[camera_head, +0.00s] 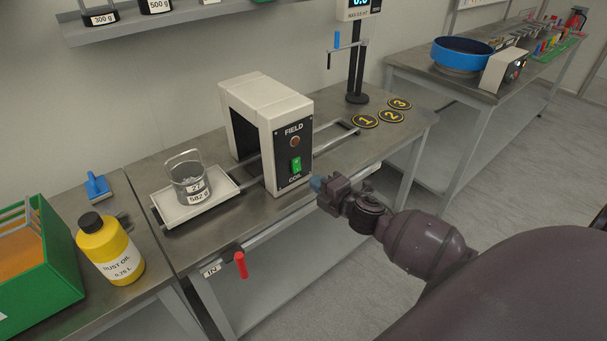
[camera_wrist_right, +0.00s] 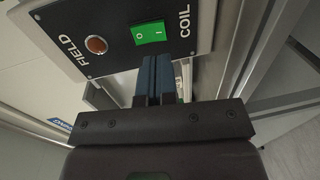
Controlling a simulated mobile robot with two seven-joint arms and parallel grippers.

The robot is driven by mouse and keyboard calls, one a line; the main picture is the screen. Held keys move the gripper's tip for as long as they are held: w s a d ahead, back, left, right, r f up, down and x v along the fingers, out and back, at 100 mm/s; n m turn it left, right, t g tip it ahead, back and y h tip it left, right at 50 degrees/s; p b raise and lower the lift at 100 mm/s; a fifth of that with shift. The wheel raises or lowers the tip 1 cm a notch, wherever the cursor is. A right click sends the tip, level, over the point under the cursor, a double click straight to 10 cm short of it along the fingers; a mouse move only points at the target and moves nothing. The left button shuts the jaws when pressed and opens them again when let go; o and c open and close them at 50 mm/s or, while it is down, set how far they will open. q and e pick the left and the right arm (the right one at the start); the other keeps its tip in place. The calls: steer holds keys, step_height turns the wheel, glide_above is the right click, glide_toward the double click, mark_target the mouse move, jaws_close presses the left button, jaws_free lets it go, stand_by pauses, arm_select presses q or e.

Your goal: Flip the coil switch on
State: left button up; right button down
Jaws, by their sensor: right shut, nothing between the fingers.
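The coil switch (camera_head: 296,165) is a green rocker on the black panel of the white FIELD/COIL box (camera_head: 262,104), below a round orange-brown lamp (camera_head: 294,142) that looks unlit. In the right wrist view the green switch (camera_wrist_right: 149,33) and the lamp (camera_wrist_right: 96,45) are close in front. My right gripper (camera_head: 316,184) is shut and empty, its blue fingertips just right of the switch and a little below it. In the wrist view the fingertips (camera_wrist_right: 156,62) are beside the switch's lower edge; I cannot tell whether they touch. My left gripper is not in view.
A white tray (camera_head: 172,213) with a labelled metal-and-glass beaker (camera_head: 187,180) sits left of the box on rails. A red handle (camera_head: 241,264) sticks out at the bench front. A yellow bottle (camera_head: 108,250) and green bin (camera_head: 62,262) stand at left. Numbered discs (camera_head: 391,116) lie at right.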

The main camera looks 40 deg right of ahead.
mark_target(298, 170)
steer(key=w, duration=0.4)
steer(key=shift+w+a+f, duration=0.2)
steer(key=shift+w+f, duration=0.15)
steer(key=shift+w, duration=0.45)
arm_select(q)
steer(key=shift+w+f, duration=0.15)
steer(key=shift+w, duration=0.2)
arm_select(e)
steer(key=shift+w, duration=0.1)
